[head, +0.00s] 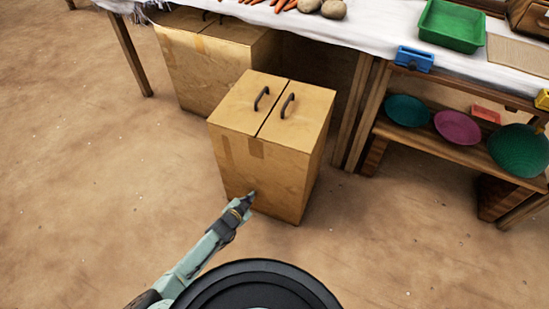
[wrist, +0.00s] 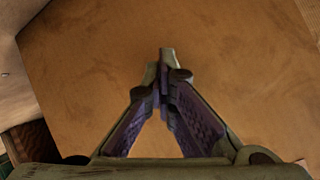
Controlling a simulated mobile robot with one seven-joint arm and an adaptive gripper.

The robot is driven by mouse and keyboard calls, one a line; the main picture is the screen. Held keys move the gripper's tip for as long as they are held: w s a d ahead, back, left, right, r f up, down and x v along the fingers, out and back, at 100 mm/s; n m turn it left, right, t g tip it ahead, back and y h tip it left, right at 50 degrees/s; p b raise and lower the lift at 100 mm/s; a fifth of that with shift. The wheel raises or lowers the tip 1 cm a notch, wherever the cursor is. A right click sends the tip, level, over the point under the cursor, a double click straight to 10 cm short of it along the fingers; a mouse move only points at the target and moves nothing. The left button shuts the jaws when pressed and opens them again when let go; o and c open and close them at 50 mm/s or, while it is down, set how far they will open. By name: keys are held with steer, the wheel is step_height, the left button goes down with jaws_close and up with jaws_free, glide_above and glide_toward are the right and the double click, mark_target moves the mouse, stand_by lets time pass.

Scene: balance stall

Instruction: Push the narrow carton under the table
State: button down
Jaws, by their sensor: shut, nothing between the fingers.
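The narrow carton (head: 262,170) stands upright on the ground in front of the table (head: 385,42), with two dark handles and tape on its top edge. Its far part is close to the table's front edge. My gripper (head: 251,196) is shut and empty, with its tip at the lower part of the carton's near face. In the wrist view the shut fingers (wrist: 165,58) point at the carton's brown face (wrist: 240,70), which fills most of the picture. I cannot tell whether the fingertips touch it.
A wider carton (head: 190,70) stands under the table, behind and to the left. A table leg (head: 130,55) is at the left. A wooden shelf (head: 470,165) with coloured bowls stands at the right. Dark space lies under the table behind the narrow carton. The ground in front is clear.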

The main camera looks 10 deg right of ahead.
steer(key=w+d+b, duration=0.7)
steer(key=w+b, duration=0.2)
steer(key=w, duration=0.3)
steer(key=shift+d, duration=0.35)
stand_by(0.6)
steer(key=shift+s+a, duration=0.1)
steer(key=s+a+p, duration=0.2)
steer(key=s, duration=0.1)
steer(key=s+a+p, duration=0.1)
steer(key=s, duration=0.1)
stand_by(0.5)
